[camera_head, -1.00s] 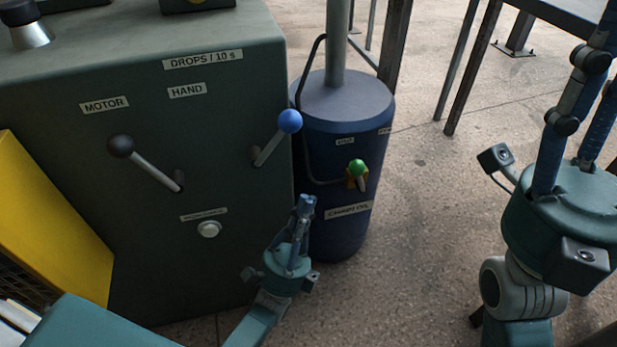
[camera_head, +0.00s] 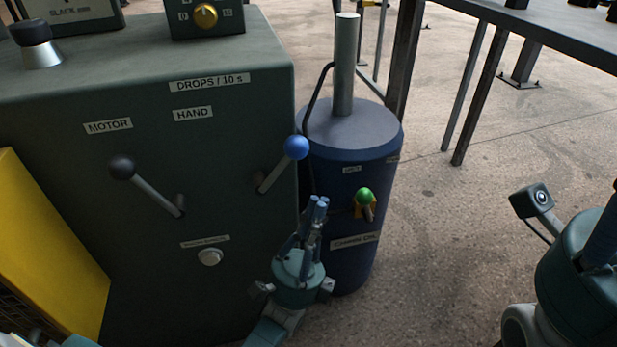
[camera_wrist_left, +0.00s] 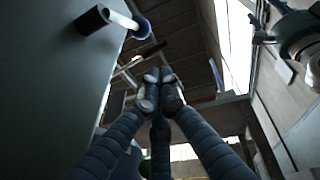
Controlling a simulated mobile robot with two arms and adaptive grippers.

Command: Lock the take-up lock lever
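A lever with a blue ball knob (camera_head: 296,147) sticks out from the right side of the dark green cabinet front (camera_head: 150,255), its rod leaning up and right. No label naming it is readable, so I cannot tell for certain that it is the take-up lock lever. It also shows at the upper left of the left wrist view (camera_wrist_left: 142,28). My left gripper (camera_head: 319,202) is below and slightly right of the knob, apart from it, fingers pointing up. Its fingertips (camera_wrist_left: 160,88) are together, with nothing between them. My right gripper (camera_head: 602,235) is cut off at the right edge.
A black-knobbed lever (camera_head: 122,167) sits left, under the MOTOR and HAND labels, above a round button (camera_head: 210,257). A blue cylinder (camera_head: 350,270) with a green-knobbed valve (camera_head: 364,196) stands close right of my left gripper. Open floor (camera_head: 450,230) lies further right.

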